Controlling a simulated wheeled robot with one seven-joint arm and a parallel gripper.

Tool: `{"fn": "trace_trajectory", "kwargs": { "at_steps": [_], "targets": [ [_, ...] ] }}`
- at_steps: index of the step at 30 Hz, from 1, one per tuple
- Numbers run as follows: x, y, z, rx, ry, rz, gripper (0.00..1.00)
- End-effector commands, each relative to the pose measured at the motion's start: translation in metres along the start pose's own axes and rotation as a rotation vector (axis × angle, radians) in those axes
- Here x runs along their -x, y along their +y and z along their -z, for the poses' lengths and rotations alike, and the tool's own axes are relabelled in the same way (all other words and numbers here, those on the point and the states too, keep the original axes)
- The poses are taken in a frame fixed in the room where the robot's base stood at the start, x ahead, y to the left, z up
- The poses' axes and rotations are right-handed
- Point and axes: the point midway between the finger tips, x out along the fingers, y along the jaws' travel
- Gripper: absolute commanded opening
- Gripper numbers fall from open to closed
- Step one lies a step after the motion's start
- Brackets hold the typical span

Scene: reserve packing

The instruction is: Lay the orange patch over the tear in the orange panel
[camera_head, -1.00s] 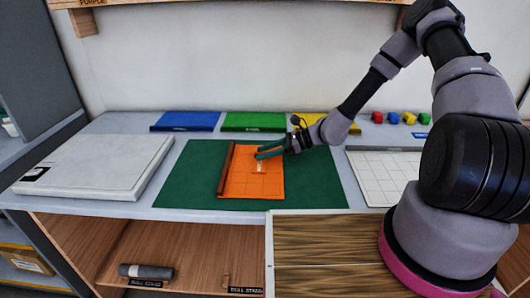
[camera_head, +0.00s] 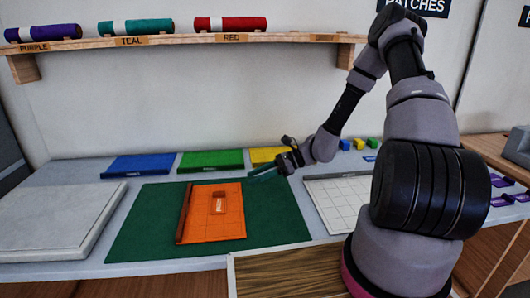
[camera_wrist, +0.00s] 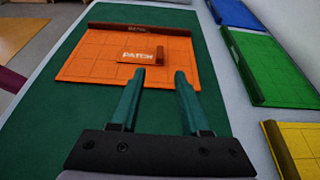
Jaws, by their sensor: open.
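The orange panel (camera_head: 205,228) lies flat on a green mat (camera_head: 140,228), with a dark brown bar along its left edge in the head view. The orange patch (camera_head: 219,205), marked with a white label, lies on the panel near its middle. The patch also shows in the wrist view (camera_wrist: 130,56), with a small upright brown piece at its right end. No tear is visible; I cannot tell whether the patch covers it. My gripper (camera_head: 263,177) is open and empty, beyond the panel's right edge in the head view. Its teal fingers (camera_wrist: 160,76) point towards the patch, apart from it.
Blue (camera_head: 138,165), green (camera_head: 211,161) and yellow (camera_head: 266,156) panels lie along the back. A white slab (camera_head: 55,220) is at left and a white gridded board (camera_head: 340,200) at right. A shelf (camera_head: 185,41) with purple, teal and red rolls hangs above.

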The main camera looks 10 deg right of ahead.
Motion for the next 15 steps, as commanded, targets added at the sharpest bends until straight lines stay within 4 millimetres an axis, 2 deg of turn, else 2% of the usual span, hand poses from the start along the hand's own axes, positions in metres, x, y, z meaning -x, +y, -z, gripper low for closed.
{"fn": "trace_trajectory", "kwargs": {
  "at_steps": [4,7,15],
  "targets": [
    [0.003,0.001,-0.003,0.02,0.013,-0.007,0.46],
    [0.013,0.003,-0.015,0.089,0.061,-0.031,0.46],
    [0.069,0.022,-0.076,0.441,0.315,-0.143,0.46]
  ]
}}
